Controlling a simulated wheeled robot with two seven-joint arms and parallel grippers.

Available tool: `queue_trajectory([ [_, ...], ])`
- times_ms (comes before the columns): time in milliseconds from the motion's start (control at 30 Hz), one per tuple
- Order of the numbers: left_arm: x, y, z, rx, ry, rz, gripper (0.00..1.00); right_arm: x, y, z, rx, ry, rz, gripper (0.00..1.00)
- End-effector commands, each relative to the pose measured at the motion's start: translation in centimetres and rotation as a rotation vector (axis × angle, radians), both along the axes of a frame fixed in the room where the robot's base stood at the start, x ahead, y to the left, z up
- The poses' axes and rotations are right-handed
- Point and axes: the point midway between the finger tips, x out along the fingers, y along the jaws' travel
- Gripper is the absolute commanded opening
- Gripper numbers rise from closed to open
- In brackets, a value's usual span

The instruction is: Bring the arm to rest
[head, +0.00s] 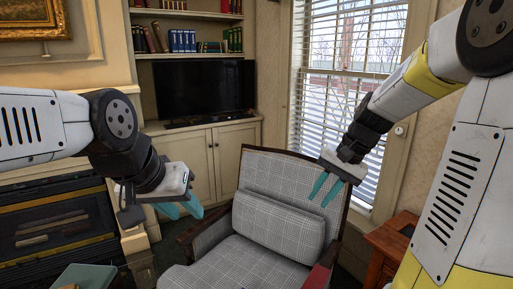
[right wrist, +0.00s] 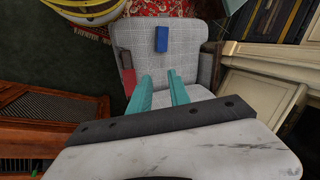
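My left gripper (head: 182,206) has teal fingers and hangs at the left, in front of the cabinet and fireplace. Its two fingers look a little apart, with nothing seen between them. My right gripper (head: 327,188) is raised in front of the upper right of the armchair, by the window. In the right wrist view its two teal fingers (right wrist: 162,92) stand apart with nothing between them, above the chair. The grey checked armchair (head: 240,262) stands below and between the grippers. A blue block-like object (right wrist: 161,39) lies on its seat in the right wrist view.
A wooden side table (head: 388,243) stands right of the chair. A red item (head: 317,277) lies on the chair's right arm. A TV (head: 203,88) sits on the cream cabinet (head: 222,150) behind. The fireplace (head: 55,225) is at the left. A patterned rug (right wrist: 160,8) shows in the wrist view.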

Motion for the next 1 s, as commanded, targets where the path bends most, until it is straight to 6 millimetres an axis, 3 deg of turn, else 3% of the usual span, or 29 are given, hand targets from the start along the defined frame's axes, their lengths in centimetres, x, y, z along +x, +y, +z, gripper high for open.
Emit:
queue_trajectory([
  [200, 0.0, 0.0, 0.0, 0.000, 0.000, 0.000, 0.36, -5.7, 1.7, 3.8, -0.136, -0.180, 0.131, 0.23],
  [500, 0.0, 0.0, 0.0, 0.000, 0.000, 0.000, 0.36, -12.4, 2.5, 5.8, -0.279, -0.415, 0.282, 0.23],
  [700, 0.0, 0.0, 0.0, 0.000, 0.000, 0.000, 0.36, -14.3, 2.6, 5.8, -0.319, -0.495, 0.328, 0.23],
  [1000, 0.0, 0.0, 0.0, 0.000, 0.000, 0.000, 0.36, -14.6, 2.6, 5.8, -0.325, -0.504, 0.335, 0.23],
])
